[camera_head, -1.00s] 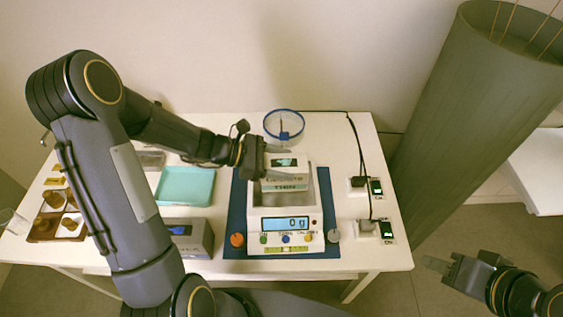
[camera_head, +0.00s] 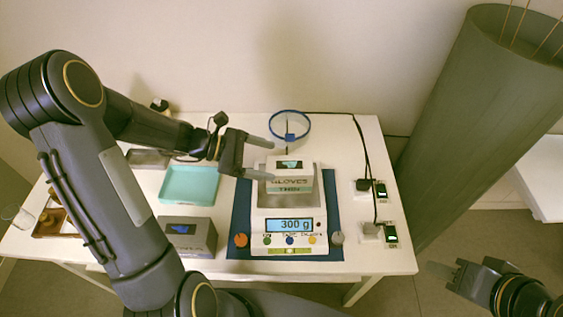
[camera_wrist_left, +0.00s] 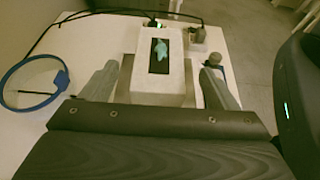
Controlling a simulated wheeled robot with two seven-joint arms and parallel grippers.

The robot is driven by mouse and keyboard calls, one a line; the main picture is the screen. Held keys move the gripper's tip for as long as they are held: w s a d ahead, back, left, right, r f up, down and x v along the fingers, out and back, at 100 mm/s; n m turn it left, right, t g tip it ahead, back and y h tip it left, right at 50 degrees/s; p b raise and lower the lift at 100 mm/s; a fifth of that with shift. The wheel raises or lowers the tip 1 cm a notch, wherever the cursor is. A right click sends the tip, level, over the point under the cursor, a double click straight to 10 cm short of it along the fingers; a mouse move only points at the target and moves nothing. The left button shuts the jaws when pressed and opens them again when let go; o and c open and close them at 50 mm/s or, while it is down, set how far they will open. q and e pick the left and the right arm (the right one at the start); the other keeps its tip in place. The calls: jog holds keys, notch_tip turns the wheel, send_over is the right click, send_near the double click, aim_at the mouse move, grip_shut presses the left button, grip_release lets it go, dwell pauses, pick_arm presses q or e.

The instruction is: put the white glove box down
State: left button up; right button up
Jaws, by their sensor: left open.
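The white glove box (camera_head: 289,177), marked GLOVES, rests on the pan of a white digital scale (camera_head: 289,224) whose display reads 300 g. The scale stands on a dark blue mat (camera_head: 239,215). My left gripper (camera_head: 267,160) is open, just left of the box, with its fingers pointing toward it. In the left wrist view the box (camera_wrist_left: 160,72) lies between and beyond the two spread fingers, its dark top window facing up. My right gripper (camera_head: 457,275) hangs off the table at the lower right, empty; its jaw gap is too small to judge.
A blue-rimmed round hoop (camera_head: 290,125) stands behind the scale. A teal tray (camera_head: 188,186) and a grey box (camera_head: 188,236) are to the left, and a brown tray (camera_head: 50,224) further left. Sockets with cables (camera_head: 390,234) are at right. A large green column (camera_head: 470,120) stands beyond.

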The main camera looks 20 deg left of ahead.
pick_arm(q)
jog(key=v, duration=0.5)
jog(key=s+d+r+m+y, duration=0.1)
jog(key=s+r+m+y, duration=0.2)
jog(key=s+m, duration=0.6)
jog(key=s+d+r+m+t+y, duration=0.1)
jog(key=s+d+r+m+y, duration=0.1)
jog(key=s+m+y, duration=0.4)
jog(key=shift+s+r+m, duration=0.55)
jog(key=shift+s+m, duration=1.35)
jog(key=shift+m, duration=0.6)
dwell(0.5)
